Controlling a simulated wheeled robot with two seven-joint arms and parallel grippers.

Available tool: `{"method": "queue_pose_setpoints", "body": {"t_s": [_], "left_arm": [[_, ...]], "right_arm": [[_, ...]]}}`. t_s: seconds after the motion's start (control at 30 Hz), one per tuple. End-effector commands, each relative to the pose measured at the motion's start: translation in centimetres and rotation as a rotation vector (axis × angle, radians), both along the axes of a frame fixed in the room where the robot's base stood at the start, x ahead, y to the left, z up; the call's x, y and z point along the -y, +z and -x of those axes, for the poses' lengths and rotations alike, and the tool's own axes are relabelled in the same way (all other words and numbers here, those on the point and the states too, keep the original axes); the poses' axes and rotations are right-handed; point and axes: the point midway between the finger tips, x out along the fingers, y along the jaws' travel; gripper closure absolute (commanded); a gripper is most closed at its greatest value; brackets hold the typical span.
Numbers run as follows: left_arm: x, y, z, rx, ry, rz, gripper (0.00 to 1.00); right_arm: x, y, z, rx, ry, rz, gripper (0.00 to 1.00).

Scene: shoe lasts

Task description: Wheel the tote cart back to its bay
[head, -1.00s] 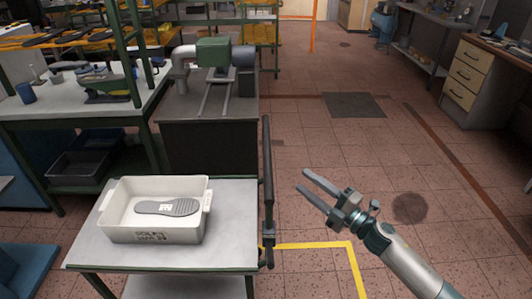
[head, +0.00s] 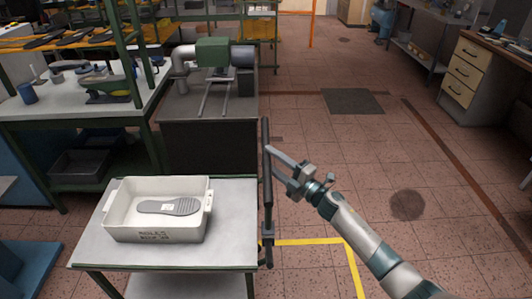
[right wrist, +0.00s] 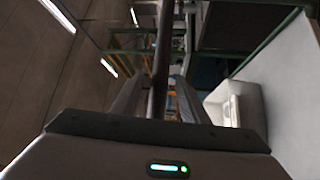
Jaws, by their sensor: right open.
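The tote cart (head: 100,250) has a pale top and green frame and stands at lower left. A white tote (head: 150,232) with a grey shoe sole (head: 170,206) inside sits on it. A dark upright handle bar (head: 268,205) rises at the cart's right end. My right gripper (head: 270,163) is open at the bar's upper part, reaching in from the right. In the right wrist view, the bar (right wrist: 162,60) runs between the two open fingers (right wrist: 158,98); contact cannot be told. My left gripper is not in view.
Yellow floor tape (head: 305,242) runs beside and right of the cart. A dark bench with a green machine (head: 212,52) stands behind it, and a green-framed workbench (head: 70,112) stands at left. The tiled floor at right is clear up to the drawer cabinet (head: 470,75).

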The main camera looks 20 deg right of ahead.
Motion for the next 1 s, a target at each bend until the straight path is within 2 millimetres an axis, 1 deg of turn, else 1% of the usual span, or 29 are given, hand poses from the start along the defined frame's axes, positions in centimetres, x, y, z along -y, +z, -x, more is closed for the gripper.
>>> {"method": "queue_pose_setpoints", "body": {"t_s": [0.03,0.1,0.2,0.33,0.6,0.77,0.8,1.0], "left_arm": [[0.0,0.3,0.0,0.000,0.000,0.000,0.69],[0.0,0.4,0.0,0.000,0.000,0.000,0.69],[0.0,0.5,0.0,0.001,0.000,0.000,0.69],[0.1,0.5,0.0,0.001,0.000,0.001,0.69],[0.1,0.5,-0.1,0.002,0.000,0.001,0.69],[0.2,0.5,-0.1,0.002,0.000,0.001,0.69],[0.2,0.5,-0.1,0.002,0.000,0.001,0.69],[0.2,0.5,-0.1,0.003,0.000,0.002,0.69]], "right_arm": [[-0.4,0.3,-0.7,0.001,-0.001,-0.003,0.60],[-0.7,0.3,-1.3,0.000,-0.001,-0.002,0.60],[-1.0,0.3,-1.9,-0.001,-0.001,-0.002,0.60],[-1.3,0.3,-2.3,-0.001,0.000,-0.002,0.60],[-1.3,0.3,-2.3,0.000,0.000,-0.001,0.60],[-1.2,0.3,-2.3,0.000,0.000,-0.001,0.98],[-1.2,0.3,-2.3,0.000,0.000,-0.001,1.00],[-1.1,0.3,-2.3,-0.001,-0.001,-0.001,1.00]]}}
